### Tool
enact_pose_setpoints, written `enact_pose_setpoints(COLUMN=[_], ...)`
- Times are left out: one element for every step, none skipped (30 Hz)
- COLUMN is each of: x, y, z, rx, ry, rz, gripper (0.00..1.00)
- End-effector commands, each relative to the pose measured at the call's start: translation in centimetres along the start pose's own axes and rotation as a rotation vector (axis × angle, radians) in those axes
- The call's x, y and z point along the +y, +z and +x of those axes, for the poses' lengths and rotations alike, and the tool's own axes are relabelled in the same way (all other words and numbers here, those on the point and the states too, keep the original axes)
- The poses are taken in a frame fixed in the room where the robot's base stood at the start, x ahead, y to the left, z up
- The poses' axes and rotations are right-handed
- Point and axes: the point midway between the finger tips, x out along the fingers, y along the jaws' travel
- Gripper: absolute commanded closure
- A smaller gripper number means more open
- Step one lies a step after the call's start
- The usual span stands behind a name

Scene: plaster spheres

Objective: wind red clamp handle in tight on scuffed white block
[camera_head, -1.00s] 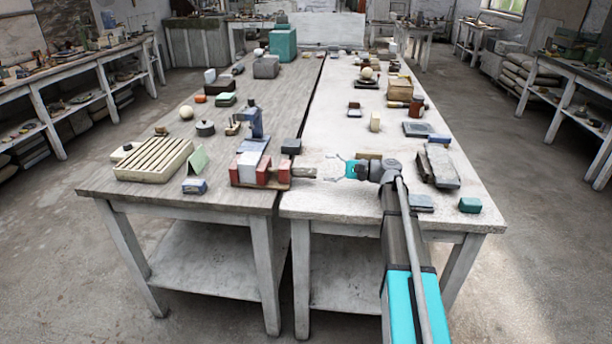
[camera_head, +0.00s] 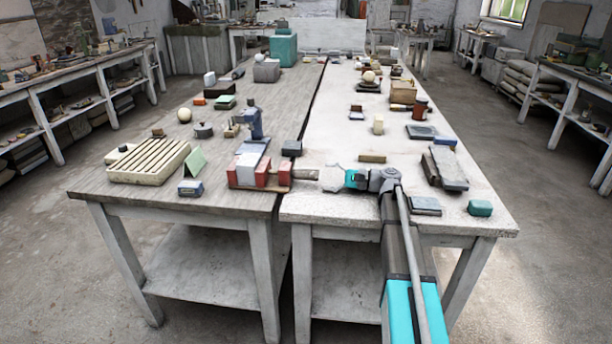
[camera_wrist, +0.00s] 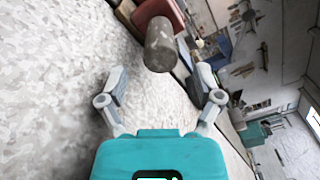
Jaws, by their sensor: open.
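A red clamp (camera_head: 277,179) sits at the front right edge of the left table, with the scuffed white block (camera_head: 247,168) between its red jaws. The clamp's handle (camera_head: 304,174), a grey-brown cylinder, points right toward my gripper. My gripper (camera_head: 325,178) is open, its fingertips close to the handle's free end. In the wrist view the handle (camera_wrist: 160,46) lies ahead, between and just beyond the spread fingers of my gripper (camera_wrist: 163,76). Part of the red clamp body (camera_wrist: 152,12) shows behind it. The white block is not clearly visible there.
A blue upright tool (camera_head: 254,122) stands behind the clamp, and a dark block (camera_head: 292,148) sits near the gap between the tables. A slatted cream rack (camera_head: 150,160) lies left. Grey slabs (camera_head: 446,167) lie right of my arm.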

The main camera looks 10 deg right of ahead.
Motion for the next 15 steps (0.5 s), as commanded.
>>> enact_pose_setpoints(x=[0.0, 0.0, 0.0, 0.0, 0.0, 0.0, 0.0, 0.0, 0.0, 0.0, 0.0, 0.0, 0.0, 0.0, 0.0], y=[0.0, 0.0, 0.0, 0.0, 0.0, 0.0, 0.0, 0.0, 0.0, 0.0, 0.0, 0.0, 0.0, 0.0, 0.0], z=[0.0, 0.1, 0.2, 0.3, 0.4, 0.6, 0.8, 1.1, 1.4, 1.7, 2.0, 2.4, 2.8, 3.1, 3.6], rx=[0.000, 0.000, 0.000, 0.000, 0.000, 0.000, 0.000, -0.001, 0.000, 0.000, 0.000, 0.000, 0.000, 0.000, -0.001], ry=[0.000, 0.000, 0.000, 0.000, 0.000, 0.000, 0.000, 0.000, 0.000, 0.000, 0.000, 0.000, 0.000, 0.000, 0.000], rz=[0.000, 0.000, 0.000, 0.000, 0.000, 0.000, 0.000, 0.000, 0.000, 0.000, 0.000, 0.000, 0.000, 0.000, 0.000], gripper=[0.17, 0.17, 0.17, 0.17, 0.17, 0.17, 0.17, 0.17, 0.17, 0.17, 0.17, 0.17, 0.17, 0.17, 0.17])
